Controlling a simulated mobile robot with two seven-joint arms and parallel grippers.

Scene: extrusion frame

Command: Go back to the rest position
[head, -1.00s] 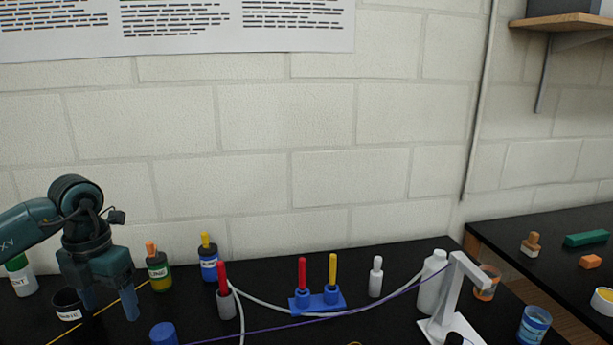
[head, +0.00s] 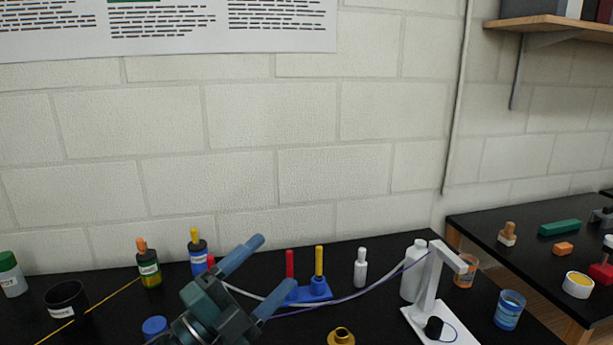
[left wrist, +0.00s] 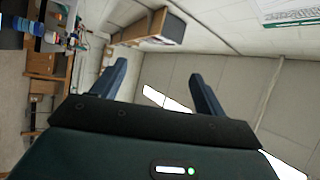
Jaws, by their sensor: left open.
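My left gripper (head: 262,278) is raised over the front middle of the black table in the head view, its two blue-grey fingers spread wide and pointing up and to the right. Nothing is between the fingers. It hides part of a red-topped item behind it. The open fingers also show in the left wrist view (left wrist: 160,85), which looks out tilted over the room, with a wall, shelves and ceiling. My right gripper is not in view.
The table holds a black cup (head: 66,300), small bottles, a blue stand (head: 312,292) with red and yellow sticks, a white bottle (head: 413,270), a white angled stand (head: 430,285) and a brass-coloured piece (head: 341,337). A second table (head: 500,225) stands at right.

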